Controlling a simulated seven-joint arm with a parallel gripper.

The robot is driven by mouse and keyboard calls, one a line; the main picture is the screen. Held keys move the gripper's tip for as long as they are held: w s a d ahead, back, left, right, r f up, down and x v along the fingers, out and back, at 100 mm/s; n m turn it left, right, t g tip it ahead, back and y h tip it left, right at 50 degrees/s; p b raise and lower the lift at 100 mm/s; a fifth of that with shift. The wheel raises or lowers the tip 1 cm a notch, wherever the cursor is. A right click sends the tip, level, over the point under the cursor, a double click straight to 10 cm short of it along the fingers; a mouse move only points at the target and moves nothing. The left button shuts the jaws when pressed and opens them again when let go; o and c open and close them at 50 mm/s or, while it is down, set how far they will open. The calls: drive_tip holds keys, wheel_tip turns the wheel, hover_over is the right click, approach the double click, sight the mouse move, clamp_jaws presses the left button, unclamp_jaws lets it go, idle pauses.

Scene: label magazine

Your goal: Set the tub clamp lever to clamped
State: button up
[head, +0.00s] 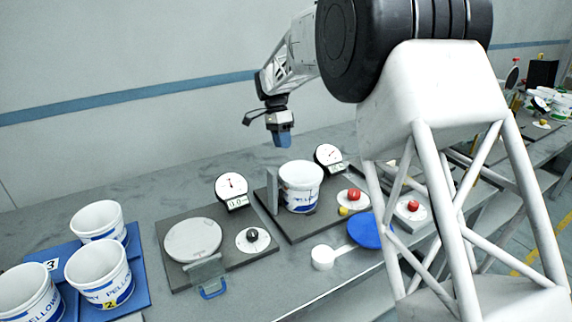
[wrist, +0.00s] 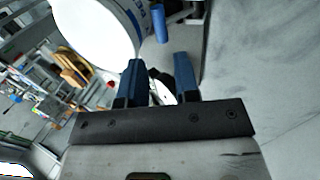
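A white tub (head: 300,188) with blue lettering stands upright on a dark station plate, beside an upright grey plate (head: 272,190). In front of it are a red knob (head: 354,195) on a white disc and a small yellow knob (head: 343,211). Which part is the tub clamp lever, and its setting, I cannot tell. My gripper (head: 281,136) hangs above and behind the tub, apart from it. In the wrist view my gripper (wrist: 158,84) has its blue fingers apart with nothing held between them. A white tub (wrist: 100,30) shows at upper left there.
The left station has a round pan (head: 193,239), a black knob (head: 252,236) and a grey flap with a blue handle (head: 213,292). Two dial gauges (head: 231,187) (head: 328,156) stand behind the stations. Several tubs sit on a blue tray (head: 137,262). A blue paddle (head: 368,231) lies in front.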

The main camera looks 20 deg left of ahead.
drive_tip(key=shift+f, duration=0.15)
drive_tip(key=shift+x, duration=3.8)
drive_tip(key=shift+c, duration=0.3)
clamp_jaws()
